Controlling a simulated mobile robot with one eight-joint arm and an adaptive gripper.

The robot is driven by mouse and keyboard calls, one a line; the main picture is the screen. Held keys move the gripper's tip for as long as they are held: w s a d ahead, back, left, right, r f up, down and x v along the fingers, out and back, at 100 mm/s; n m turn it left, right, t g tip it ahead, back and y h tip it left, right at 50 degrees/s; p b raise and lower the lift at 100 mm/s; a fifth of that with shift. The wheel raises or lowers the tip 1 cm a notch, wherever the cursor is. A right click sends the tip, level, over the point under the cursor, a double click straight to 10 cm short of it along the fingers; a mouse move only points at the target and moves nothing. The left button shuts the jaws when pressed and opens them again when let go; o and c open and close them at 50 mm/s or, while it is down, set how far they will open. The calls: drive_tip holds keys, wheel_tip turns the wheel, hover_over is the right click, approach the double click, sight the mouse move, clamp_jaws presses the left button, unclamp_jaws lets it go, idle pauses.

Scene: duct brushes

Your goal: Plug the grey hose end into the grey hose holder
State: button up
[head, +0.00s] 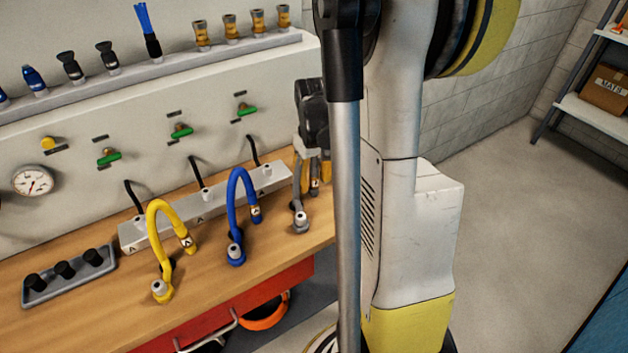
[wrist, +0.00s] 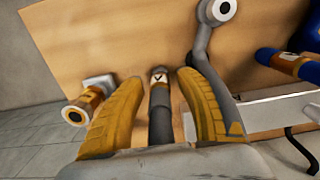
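The grey hose end (wrist: 158,78), a dark grey tube with a white marked band, points up between the two yellow fingers in the wrist view. In the head view it shows small (head: 314,187) beneath my gripper (head: 313,160). My gripper (wrist: 158,100) is open around the hose end, with a gap visible on both sides. The grey hose holder (wrist: 222,10) is a pale ring with a dark hole at the upper right of the wrist view. In the head view the holder (head: 300,221) stands near the bench's right end. The hose's lower part is hidden by my gripper.
The blue hose (head: 235,200) and yellow hose (head: 160,225) stand left along the wooden bench (head: 215,285). A metal bar (head: 180,218) with sockets runs behind them. An orange-banded fitting (wrist: 85,105) is left of the fingers. A dark tray (head: 70,278) lies at the bench's left.

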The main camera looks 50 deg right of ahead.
wheel_tip(320, 180, up, 12)
drive_tip(key=shift+r, duration=0.1)
idle(0.5)
idle(0.5)
drive_tip(key=s+a+r+n+t, duration=0.1)
drive_tip(key=s+a+t, duration=0.1)
drive_tip(key=a, duration=1)
drive_tip(key=s+a+n+t, duration=0.1)
drive_tip(key=s+a+t, duration=0.2)
drive_tip(key=a, duration=1)
drive_tip(key=shift+s+a+r+n+t, duration=0.3)
drive_tip(key=shift+r+t, duration=0.1)
drive_tip(key=shift+t, duration=0.7)
